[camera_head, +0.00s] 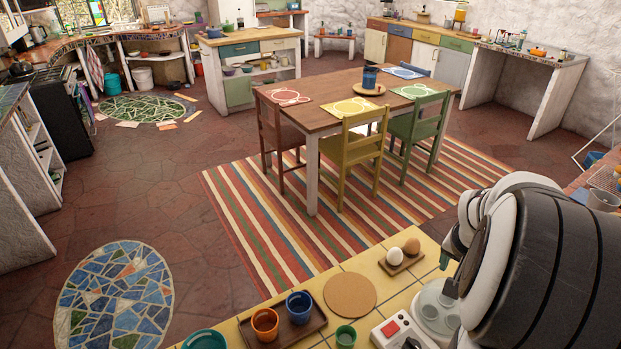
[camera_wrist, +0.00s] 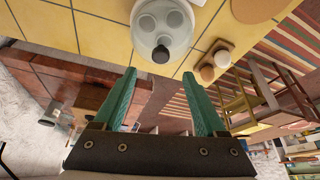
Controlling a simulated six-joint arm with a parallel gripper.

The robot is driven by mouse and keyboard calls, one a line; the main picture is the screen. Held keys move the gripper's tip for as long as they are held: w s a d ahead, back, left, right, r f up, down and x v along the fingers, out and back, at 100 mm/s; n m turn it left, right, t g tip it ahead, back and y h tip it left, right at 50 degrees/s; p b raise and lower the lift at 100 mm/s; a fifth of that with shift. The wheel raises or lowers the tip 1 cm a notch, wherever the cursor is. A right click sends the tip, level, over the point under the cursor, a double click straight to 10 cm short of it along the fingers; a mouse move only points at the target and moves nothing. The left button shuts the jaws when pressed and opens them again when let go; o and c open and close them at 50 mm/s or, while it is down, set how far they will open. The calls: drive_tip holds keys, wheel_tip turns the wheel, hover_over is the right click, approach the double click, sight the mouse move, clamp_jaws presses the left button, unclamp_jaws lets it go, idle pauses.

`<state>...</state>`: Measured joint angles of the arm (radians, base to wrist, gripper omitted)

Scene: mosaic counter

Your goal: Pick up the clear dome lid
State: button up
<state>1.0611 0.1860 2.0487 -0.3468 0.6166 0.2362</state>
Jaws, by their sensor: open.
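The clear dome lid (camera_head: 436,305) appears to sit on the white egg cooker (camera_head: 392,330), partly behind my arm in the head view. In the wrist view the clear lid (camera_wrist: 163,22) is at the top centre, with round cups showing through it and its black knob (camera_wrist: 160,54) towards me. My gripper (camera_wrist: 159,73) is open and empty, its two teal fingers spread. The knob lies in the gap's line, just beyond the fingertips. In the head view one teal fingertip of my gripper (camera_head: 444,262) shows above the lid; the other is hidden.
A white egg (camera_head: 395,256) and brown egg (camera_head: 411,246) rest on a small wooden holder. A round cork mat (camera_head: 350,295), a green cup (camera_head: 345,336) and a tray with an orange cup (camera_head: 265,324) and blue cup (camera_head: 299,307) stand left of the cooker.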

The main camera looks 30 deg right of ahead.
sight(449, 300)
drive_tip(key=x, duration=0.8)
drive_tip(key=shift+f, duration=0.15)
clamp_jaws()
idle(1.0)
